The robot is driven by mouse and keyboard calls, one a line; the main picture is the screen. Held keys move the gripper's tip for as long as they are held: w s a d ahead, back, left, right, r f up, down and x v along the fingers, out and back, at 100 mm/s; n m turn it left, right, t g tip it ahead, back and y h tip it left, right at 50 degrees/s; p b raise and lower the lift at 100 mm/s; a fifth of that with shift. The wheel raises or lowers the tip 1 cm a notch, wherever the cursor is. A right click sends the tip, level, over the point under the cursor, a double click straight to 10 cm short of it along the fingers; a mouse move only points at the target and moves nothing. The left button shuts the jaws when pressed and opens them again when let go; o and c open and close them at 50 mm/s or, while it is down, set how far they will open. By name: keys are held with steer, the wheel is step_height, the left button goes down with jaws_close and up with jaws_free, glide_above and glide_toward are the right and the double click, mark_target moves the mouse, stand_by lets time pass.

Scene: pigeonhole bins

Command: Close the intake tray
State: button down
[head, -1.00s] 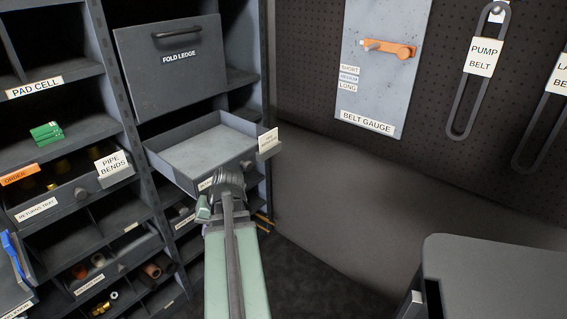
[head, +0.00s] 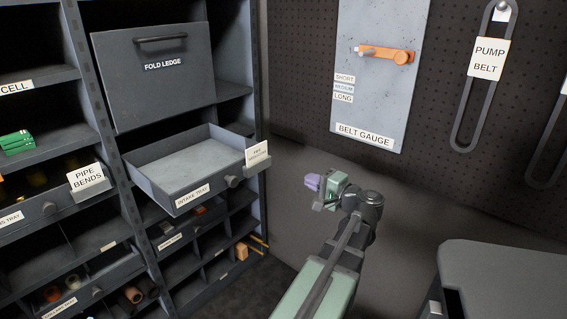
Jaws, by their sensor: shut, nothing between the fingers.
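The intake tray (head: 160,203) is a grey drawer in the pigeonhole rack, pulled well out and empty inside. Its front carries the label "INTAKE TRAY" and a round knob (head: 233,181) near the front's right end. My gripper (head: 313,184), with a purple tip, is to the right of the tray, apart from it and in front of the pegboard wall. It is shut and empty. My arm comes up from the bottom of the view and hides nothing of the tray.
A closed fold ledge (head: 155,80) hangs above the tray. A small card (head: 257,156) stands at the tray's right. The pipe bends card (head: 86,178) stands at the left. The belt gauge (head: 378,80) hangs on the pegboard. A dark cabinet (head: 505,275) stands at the lower right.

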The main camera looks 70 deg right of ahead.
mark_target(268, 162)
steer(key=x, duration=1.4)
steer(key=shift+w+a, duration=0.2)
steer(key=shift+a, duration=0.1)
